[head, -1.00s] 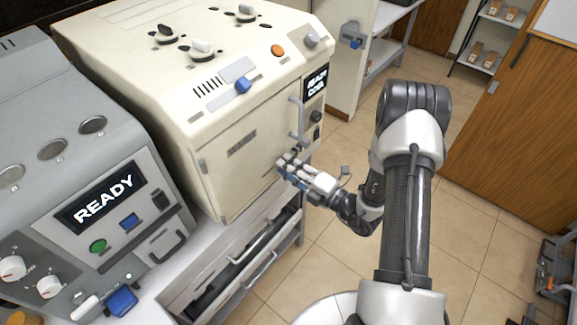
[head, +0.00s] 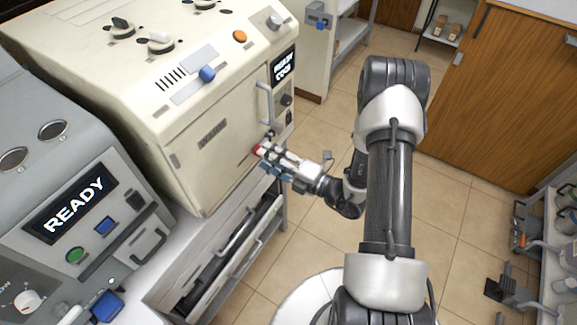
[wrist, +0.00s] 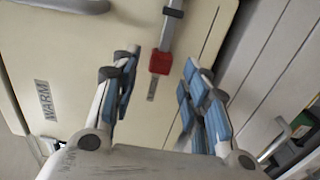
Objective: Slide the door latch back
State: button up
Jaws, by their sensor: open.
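The door latch is a metal bar with a red block (wrist: 160,62) at its end, on the cream door of the oven-like machine. In the head view the red block (head: 259,149) shows small at the door's lower right, below the handle. My gripper (head: 264,160) is just beside it, pointing at the door. In the wrist view my gripper (wrist: 161,75) is open, with blue-padded fingers on either side of the red block and nothing held. Whether a finger touches the block I cannot tell.
The door handle (head: 265,103) stands out above the latch. A grey machine (head: 75,215) reading READY is at the left. Drawers (head: 225,250) are below the door. Open tiled floor (head: 450,215) lies right of my arm.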

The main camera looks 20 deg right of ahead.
jog(key=v, duration=0.9)
jog(key=shift+s, duration=0.2)
jog(key=shift+r, duration=0.1)
jog(key=s+a+r+n+g+y, duration=0.2)
jog(key=s+a+r+n+g, duration=0.3)
jog(key=n, duration=0.4)
jog(key=s+a+r+n+g+y, duration=0.2)
jog(key=a+r+n+g, duration=0.55)
jog(key=n, duration=0.25)
jog(key=s+a+r+n+g+h, duration=0.2)
jog(key=s+n+g+h, duration=0.3)
jog(key=s+n, duration=0.6)
jog(key=d+r+n+t+h, duration=0.7)
jog(key=n+h, duration=0.2)
jog(key=n, duration=0.7)
jog(key=shift+s+d+r+n+t+h, duration=0.25)
jog(key=shift+s+d+n+t+h, duration=0.05)
jog(key=shift+s+d+n+t, duration=0.1)
